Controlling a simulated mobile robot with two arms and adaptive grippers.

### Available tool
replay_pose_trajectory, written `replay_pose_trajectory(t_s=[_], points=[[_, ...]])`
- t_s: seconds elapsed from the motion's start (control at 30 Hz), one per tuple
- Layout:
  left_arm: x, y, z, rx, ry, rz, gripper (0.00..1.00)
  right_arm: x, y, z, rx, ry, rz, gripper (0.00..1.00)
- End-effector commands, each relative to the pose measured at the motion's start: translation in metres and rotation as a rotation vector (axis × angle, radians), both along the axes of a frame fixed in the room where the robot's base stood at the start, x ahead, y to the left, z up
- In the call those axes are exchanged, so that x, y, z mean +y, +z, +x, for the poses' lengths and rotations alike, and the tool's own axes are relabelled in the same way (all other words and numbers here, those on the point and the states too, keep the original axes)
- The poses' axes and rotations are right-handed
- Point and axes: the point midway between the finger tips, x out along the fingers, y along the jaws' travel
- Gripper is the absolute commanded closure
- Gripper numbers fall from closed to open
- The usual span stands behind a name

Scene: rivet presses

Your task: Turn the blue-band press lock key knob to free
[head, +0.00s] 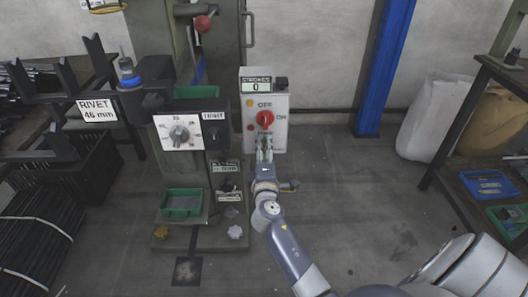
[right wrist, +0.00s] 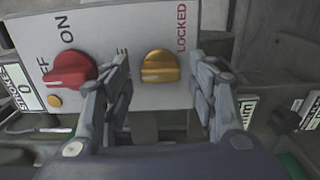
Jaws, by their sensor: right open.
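The yellow lock key knob (right wrist: 160,66) sits on the grey switch panel (right wrist: 130,22) in the right wrist view. The word LOCKED is printed to its right, and a label on its left is mostly hidden by a finger. My right gripper (right wrist: 160,78) is open, with one finger on each side of the knob. Whether the fingers touch it I cannot tell. In the head view my right gripper (head: 264,155) is in front of the panel's lower part and hides the knob. My left gripper is not in view.
A red ON/OFF knob (right wrist: 68,68) is close beside one finger. A strokes counter (head: 256,87) tops the panel. A dial box (head: 187,131) and green tray (head: 182,203) are to the left. A blue post (head: 385,65) stands behind; the floor right of the press is clear.

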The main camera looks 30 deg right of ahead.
Motion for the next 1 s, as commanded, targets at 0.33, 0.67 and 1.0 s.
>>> replay_pose_trajectory(t_s=[0.33,0.67,1.0], points=[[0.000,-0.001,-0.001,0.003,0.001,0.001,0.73,0.013,-0.003,-0.020,0.003,0.001,0.004,0.47],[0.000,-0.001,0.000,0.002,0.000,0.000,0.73,0.047,-0.001,-0.077,0.002,0.000,0.003,0.47],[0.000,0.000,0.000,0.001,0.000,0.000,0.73,0.063,0.000,-0.102,0.000,0.000,0.000,0.47]])
